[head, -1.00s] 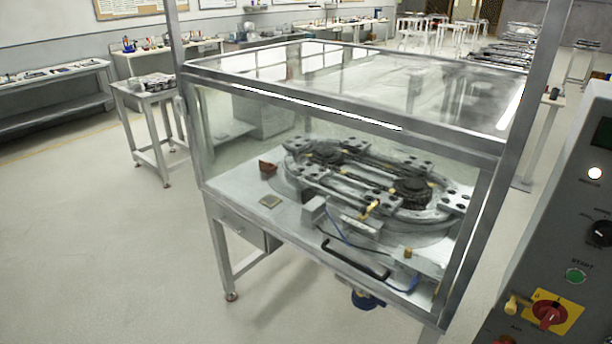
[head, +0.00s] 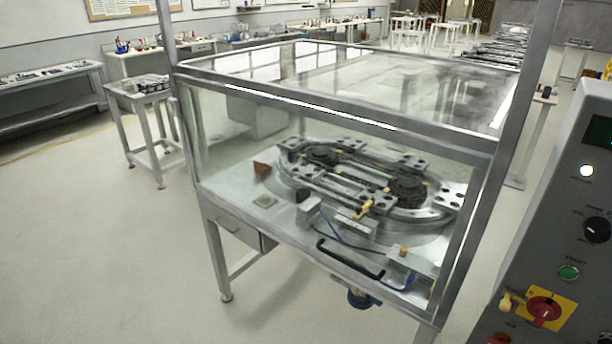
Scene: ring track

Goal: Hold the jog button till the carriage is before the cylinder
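The ring track (head: 425,215) is an oval metal track inside a clear-walled guard, seen through the front pane. Several plates with dark holes sit around it; one carriage-like plate (head: 450,197) is at its right end, and I cannot tell which is the task's carriage. A small yellow-tipped device (head: 364,209) stands at the track's front side; I cannot tell whether it is the cylinder. The control panel (head: 545,240) at the right has a green START button (head: 568,272) and a black knob (head: 596,229). No jog button can be made out. Neither gripper is in view.
The guard's frame (head: 340,112) and black front handle (head: 350,260) stand between me and the track. A red switch on a yellow plate (head: 543,310) and a lit white lamp (head: 586,171) are on the panel. The floor (head: 110,260) at left is clear.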

